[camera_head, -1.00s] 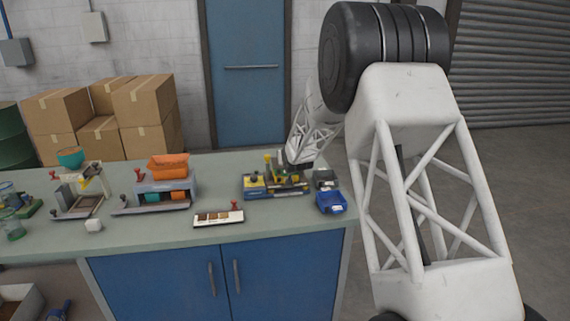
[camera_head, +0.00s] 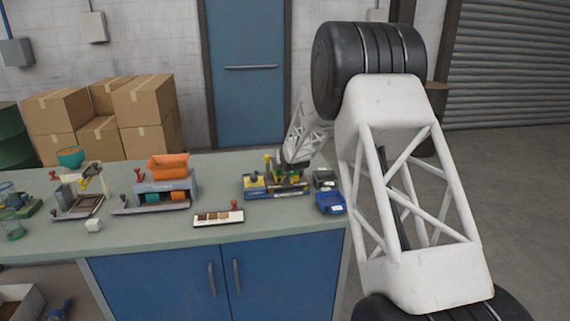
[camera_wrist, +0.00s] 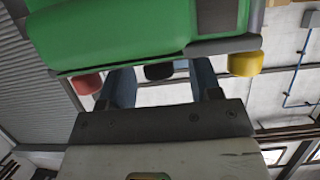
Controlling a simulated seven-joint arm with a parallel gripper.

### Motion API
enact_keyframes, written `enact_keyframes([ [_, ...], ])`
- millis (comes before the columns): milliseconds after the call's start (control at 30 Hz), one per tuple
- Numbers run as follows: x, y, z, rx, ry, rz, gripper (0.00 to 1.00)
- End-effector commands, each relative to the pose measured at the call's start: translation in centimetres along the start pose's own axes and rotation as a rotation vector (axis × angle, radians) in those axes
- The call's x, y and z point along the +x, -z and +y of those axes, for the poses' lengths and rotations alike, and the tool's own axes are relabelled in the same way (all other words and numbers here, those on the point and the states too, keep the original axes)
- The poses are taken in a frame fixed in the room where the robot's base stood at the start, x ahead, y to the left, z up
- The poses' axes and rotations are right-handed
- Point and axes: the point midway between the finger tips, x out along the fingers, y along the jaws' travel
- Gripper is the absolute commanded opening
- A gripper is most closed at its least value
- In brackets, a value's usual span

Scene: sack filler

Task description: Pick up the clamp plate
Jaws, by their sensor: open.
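I cannot tell for sure which part is the clamp plate. A large green body (camera_wrist: 130,30) fills the top of that view and hides what lies beyond. A black knob (camera_wrist: 158,72) shows between the fingers, with a red knob (camera_wrist: 88,84) left and a yellow knob (camera_wrist: 245,64) right. No grip on anything shows.
A blue bin (camera_head: 330,203) and a dark grey box (camera_head: 325,180) stand just right of the fixture. A white sample tray (camera_head: 217,218) lies at its front left. An orange-hopper device (camera_head: 168,168) stands farther left. The bench top (camera_head: 285,222) in front of the fixture is clear.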

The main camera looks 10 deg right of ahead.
Motion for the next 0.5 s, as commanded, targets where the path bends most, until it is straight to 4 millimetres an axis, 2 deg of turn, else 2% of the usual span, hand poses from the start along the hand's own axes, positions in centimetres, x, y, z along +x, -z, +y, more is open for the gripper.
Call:
enact_keyframes([
  [167, 0.78, -0.05, -0.01, 0.0, 0.0, -0.001, 0.58],
  [500, 0.85, -0.04, -0.01, 0.0, 0.0, -0.001, 0.58],
])
